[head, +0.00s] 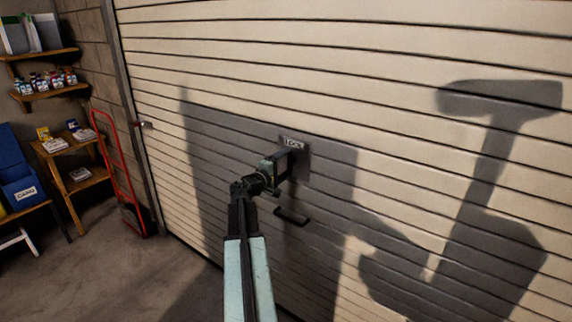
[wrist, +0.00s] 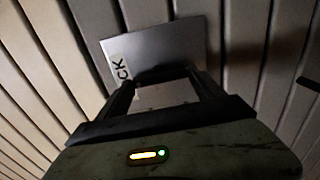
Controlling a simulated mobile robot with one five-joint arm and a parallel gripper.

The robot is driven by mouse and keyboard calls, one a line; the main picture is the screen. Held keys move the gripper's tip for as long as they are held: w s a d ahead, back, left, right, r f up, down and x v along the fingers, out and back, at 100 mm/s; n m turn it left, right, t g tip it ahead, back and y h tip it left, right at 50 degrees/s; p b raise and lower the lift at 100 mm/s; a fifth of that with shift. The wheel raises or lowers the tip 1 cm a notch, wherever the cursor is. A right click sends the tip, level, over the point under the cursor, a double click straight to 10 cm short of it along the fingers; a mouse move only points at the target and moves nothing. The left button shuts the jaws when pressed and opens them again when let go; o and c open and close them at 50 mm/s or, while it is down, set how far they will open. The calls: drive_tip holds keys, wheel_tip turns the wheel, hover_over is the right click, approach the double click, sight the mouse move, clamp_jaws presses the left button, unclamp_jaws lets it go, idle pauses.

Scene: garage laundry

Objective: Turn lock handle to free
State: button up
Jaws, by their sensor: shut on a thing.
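A grey lock plate (head: 294,146) with a printed label is mounted on the cream slatted garage door. My gripper (head: 285,166) is at the plate and covers most of the lock handle, so its angle cannot be told. In the wrist view my gripper's two fingers (wrist: 164,92) reach to the plate (wrist: 160,48), where the letters "CK" show. The gripper is shut on the lock handle, which is mostly hidden between and behind the fingers.
A black pull handle (head: 291,216) sits on the door (head: 420,50) just below the plate. A red hand truck (head: 110,150), wooden shelves (head: 50,92) and a blue bin (head: 18,185) stand at the left. The floor (head: 130,270) at lower left is clear.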

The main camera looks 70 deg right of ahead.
drive_tip(key=shift+f, duration=0.1)
drive_tip(key=o, duration=1.4)
drive_tip(key=shift+c, duration=0.2)
drive_tip(key=shift+w+a, duration=0.1)
drive_tip(key=shift+a, duration=0.05)
drive_tip(key=v, duration=0.7)
drive_tip(key=shift+a, duration=0.3)
